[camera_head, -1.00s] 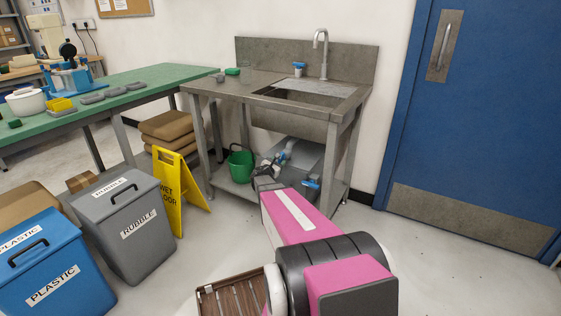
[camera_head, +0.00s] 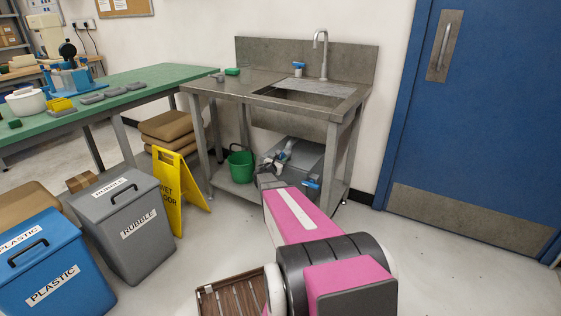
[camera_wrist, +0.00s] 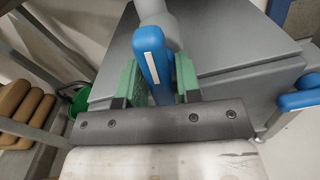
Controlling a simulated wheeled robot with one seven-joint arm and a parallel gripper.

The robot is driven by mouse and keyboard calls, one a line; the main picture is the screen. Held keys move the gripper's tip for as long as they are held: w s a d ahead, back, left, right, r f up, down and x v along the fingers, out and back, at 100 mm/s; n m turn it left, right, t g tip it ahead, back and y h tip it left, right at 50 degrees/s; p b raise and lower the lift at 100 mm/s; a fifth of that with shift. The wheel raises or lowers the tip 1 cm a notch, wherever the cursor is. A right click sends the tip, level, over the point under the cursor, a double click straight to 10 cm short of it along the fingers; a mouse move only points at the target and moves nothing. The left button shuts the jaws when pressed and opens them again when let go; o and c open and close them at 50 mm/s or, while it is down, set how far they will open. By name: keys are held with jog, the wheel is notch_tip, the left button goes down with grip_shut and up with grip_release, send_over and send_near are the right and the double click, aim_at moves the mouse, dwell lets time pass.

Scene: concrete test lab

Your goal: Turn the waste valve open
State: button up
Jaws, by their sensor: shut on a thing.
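In the wrist view a blue lever handle (camera_wrist: 153,58) with a pale strip runs between my gripper's two green finger pads (camera_wrist: 157,78). It joins a grey pipe body (camera_wrist: 153,12) at the top of the picture. My gripper is shut on this lever. In the head view my gripper (camera_head: 273,167) is under the sink, at the grey waste pipe (camera_head: 289,146). The lever is small and mostly hidden there. A second blue lever (camera_wrist: 298,97) stands to the right in the wrist view, apart from my gripper. It also shows in the head view (camera_head: 311,184).
A grey box (camera_wrist: 205,50) lies close behind the lever. A green bucket (camera_head: 240,165) stands left on the lower shelf. The sink's steel legs (camera_head: 332,165) frame the space. A yellow wet-floor sign (camera_head: 180,180) stands left. The floor toward the blue door (camera_head: 485,110) is clear.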

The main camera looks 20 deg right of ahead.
jog(key=shift+n, duration=1.2)
jog(key=o, duration=0.7)
jog(key=shift+o, duration=0.2)
jog(key=v, duration=1.1)
jog(key=shift+d, duration=0.1)
